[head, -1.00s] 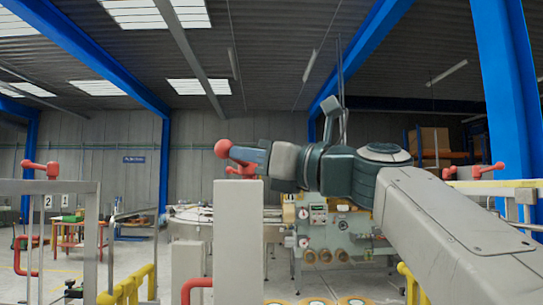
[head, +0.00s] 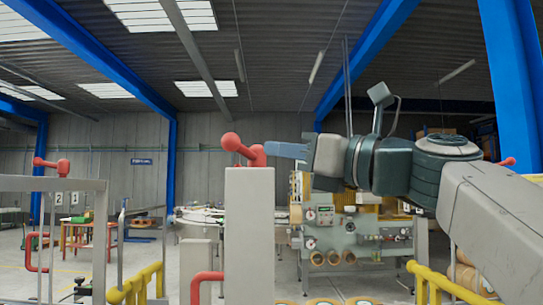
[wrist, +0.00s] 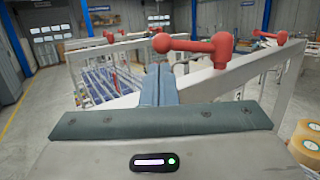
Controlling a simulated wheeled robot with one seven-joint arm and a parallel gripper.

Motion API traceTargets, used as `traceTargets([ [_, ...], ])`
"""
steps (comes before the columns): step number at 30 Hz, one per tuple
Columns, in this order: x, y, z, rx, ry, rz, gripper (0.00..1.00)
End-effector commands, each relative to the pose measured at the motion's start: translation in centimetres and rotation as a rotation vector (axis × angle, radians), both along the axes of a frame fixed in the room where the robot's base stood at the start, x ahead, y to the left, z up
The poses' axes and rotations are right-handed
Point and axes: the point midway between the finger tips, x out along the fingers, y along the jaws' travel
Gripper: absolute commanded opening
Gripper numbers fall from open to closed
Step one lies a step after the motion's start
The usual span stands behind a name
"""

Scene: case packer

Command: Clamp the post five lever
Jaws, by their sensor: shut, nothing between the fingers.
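A red lever with a ball knob (head: 243,148) sits on top of a grey post (head: 249,230) in the middle of the head view. Its arm points left, with the knob at the left end. The lever (wrist: 195,45) also shows in the wrist view, just beyond my fingertips, with its knob to the left. My gripper (head: 287,150) is shut and empty, its blue-grey fingers pointing left, just right of the lever hub. The shut fingers (wrist: 158,84) stand upright in the wrist view. I see no number on this post.
Another red lever (head: 51,164) tops a metal frame at left, near cards marked 2 and 1. A further red knob (head: 507,161) shows at right. Yellow rails (head: 135,287) stand low in front. A packing machine (head: 345,235) stands behind my arm.

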Motion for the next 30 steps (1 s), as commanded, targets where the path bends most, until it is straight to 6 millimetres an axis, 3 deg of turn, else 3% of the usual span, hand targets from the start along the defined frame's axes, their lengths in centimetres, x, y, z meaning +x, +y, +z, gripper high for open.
traceTargets([
  [6, -2.2, -4.4, -1.3, 0.001, -0.001, -0.008, 0.0],
  [14, -3.4, -6.6, -1.6, -0.001, 0.002, -0.003, 0.0],
  [23, 0.6, -6.1, -1.0, -0.014, 0.02, 0.168, 0.0],
  [30, 2.7, -8.3, -1.0, -0.004, 0.009, 0.338, 0.0],
])
